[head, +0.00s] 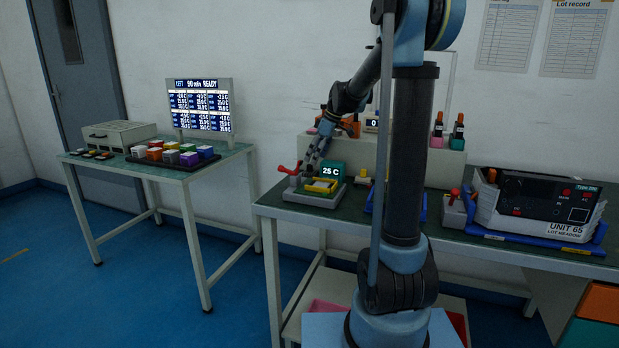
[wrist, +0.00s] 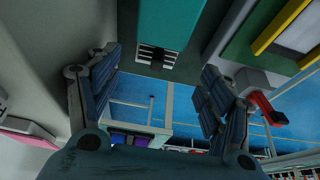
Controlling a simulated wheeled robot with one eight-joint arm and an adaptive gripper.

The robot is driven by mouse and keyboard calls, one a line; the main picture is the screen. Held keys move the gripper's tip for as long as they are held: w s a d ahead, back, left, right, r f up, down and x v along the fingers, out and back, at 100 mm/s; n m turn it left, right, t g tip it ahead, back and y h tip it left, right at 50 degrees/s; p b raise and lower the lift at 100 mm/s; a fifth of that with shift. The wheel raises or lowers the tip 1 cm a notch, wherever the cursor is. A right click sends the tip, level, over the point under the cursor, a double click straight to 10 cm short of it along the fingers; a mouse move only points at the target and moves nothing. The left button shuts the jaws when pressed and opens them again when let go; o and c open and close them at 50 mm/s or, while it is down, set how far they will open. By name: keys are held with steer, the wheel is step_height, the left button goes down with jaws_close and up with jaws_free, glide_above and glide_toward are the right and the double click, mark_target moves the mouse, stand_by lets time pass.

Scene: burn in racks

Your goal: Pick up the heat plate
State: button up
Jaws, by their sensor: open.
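The heat plate appears to be the teal block (head: 332,171) with the "25 C" readout, at the left end of the green-topped bench. It stands by a pale fixture with a yellow-edged pad (head: 321,186) and a red lever. My gripper (head: 318,150) is beside the teal block's upper left in the head view. In the wrist view my gripper (wrist: 161,64) is open, its two dark fingers spread wide with nothing between the tips. The teal block (wrist: 168,22) shows at the top, beyond the gap, with a dark slotted part at its lower end. I see no contact.
A red lever (wrist: 264,107) and the yellow-edged pad (wrist: 283,24) lie right of the fingers in the wrist view. A yellow knob (head: 363,177) is right of the block, and the boxy Unit 65 (head: 540,207) farther right. A side table (head: 173,171) stands left across open floor.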

mark_target(309, 171)
steer(key=shift+x, duration=3.45)
steer(key=shift+w+a+r, duration=0.1)
steer(key=shift+w+r, duration=0.05)
steer(key=c, duration=1.3)
